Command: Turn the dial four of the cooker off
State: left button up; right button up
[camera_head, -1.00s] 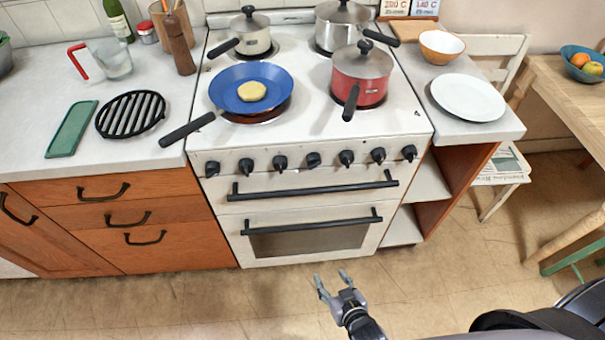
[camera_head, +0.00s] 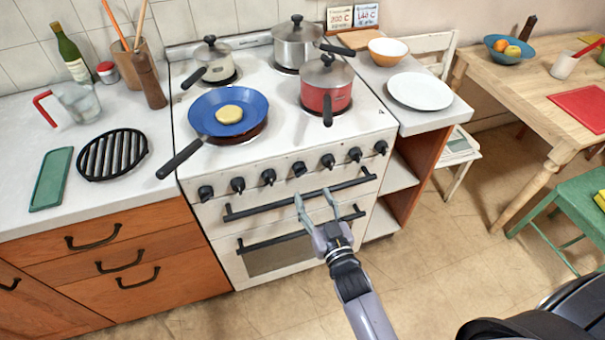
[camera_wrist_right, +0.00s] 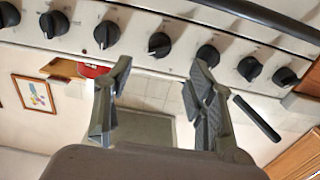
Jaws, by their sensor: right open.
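The white cooker (camera_head: 290,143) has a row of black dials along its sloping front panel. Dial four (camera_head: 299,169) is the middle one of the row. In the right wrist view, which shows the panel upside down, dial four (camera_wrist_right: 160,44) lies beyond the gap between the fingertips. My right gripper (camera_head: 316,200) is open and empty in front of the upper handle bar, below the dial row in the head view. It also shows in the right wrist view (camera_wrist_right: 160,68), apart from the dials. I cannot read the dial's setting. My left gripper is out of view.
A blue frying pan (camera_head: 247,104) holds a yellow round; its handle overhangs the cooker's front left edge. A red pot (camera_head: 326,92) and two other pots stand on the hob. The upper handle bar (camera_head: 262,207) juts out below the dials. The floor in front is clear.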

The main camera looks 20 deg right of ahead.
aim_at(302, 175)
jog(key=w, duration=0.8)
jog(key=shift+w+a, duration=0.15)
jog(key=shift+w, duration=0.15)
jog(key=shift+c, duration=0.5)
jog(key=c, duration=1.1)
